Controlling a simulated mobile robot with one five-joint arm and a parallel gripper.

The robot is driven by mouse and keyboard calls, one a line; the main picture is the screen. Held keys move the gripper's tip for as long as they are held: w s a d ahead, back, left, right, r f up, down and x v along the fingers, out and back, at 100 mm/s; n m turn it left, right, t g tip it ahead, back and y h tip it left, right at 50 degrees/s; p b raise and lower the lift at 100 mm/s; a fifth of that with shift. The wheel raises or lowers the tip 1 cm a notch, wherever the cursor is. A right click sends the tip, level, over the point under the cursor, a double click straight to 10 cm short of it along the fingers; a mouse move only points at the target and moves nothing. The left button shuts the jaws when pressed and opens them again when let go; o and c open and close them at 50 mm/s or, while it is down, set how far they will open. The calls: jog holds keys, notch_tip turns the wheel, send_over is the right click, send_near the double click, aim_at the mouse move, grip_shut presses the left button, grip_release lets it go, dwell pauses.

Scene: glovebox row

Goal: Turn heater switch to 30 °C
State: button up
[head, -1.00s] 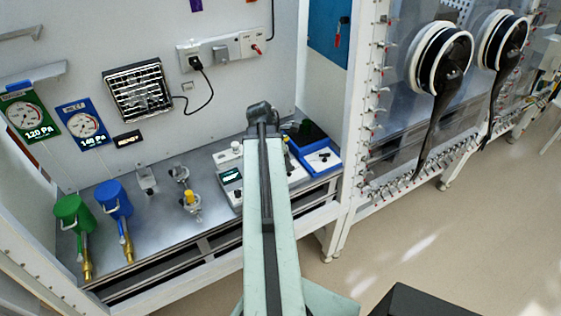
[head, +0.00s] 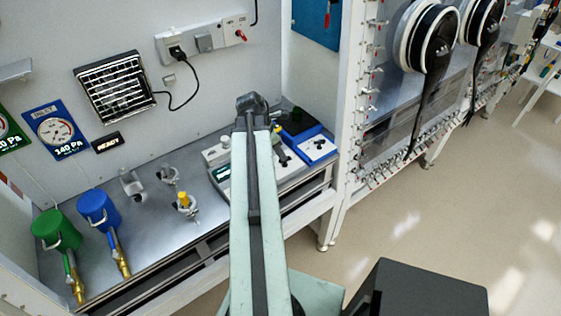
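I cannot single out a heater switch or read a 30 °C mark. A white bench unit (head: 219,154) with a knob and a small green display stands on the metal bench, partly hidden behind my arm. To its right is a blue and white unit (head: 318,147) with small black controls. A black grille box (head: 113,87) on the wall may be a heater; its cable runs to a white socket strip (head: 205,40). My arm reaches up the middle of the picture over the bench front. My gripper's fingers do not show.
A green valve (head: 57,231) and a blue valve (head: 98,209) stand at the bench's left end, with a yellow-topped fitting (head: 184,202) farther right. A glovebox (head: 405,95) with black gloves stands to the right. The floor (head: 440,190) there is clear.

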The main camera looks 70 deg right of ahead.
jog(key=b+x, duration=0.1)
jog(key=x, duration=0.2)
jog(key=shift+f+b, duration=0.25)
jog(key=shift+b, duration=0.15)
jog(key=shift+r, duration=0.1)
grip_shut()
jog(key=shift+w+d+m+y, duration=0.2)
jog(key=shift+d+m+y, duration=0.1)
jog(key=shift+m, duration=0.7)
jog(key=m+y, duration=0.1)
jog(key=m, duration=0.2)
jog(key=shift+g, duration=0.4)
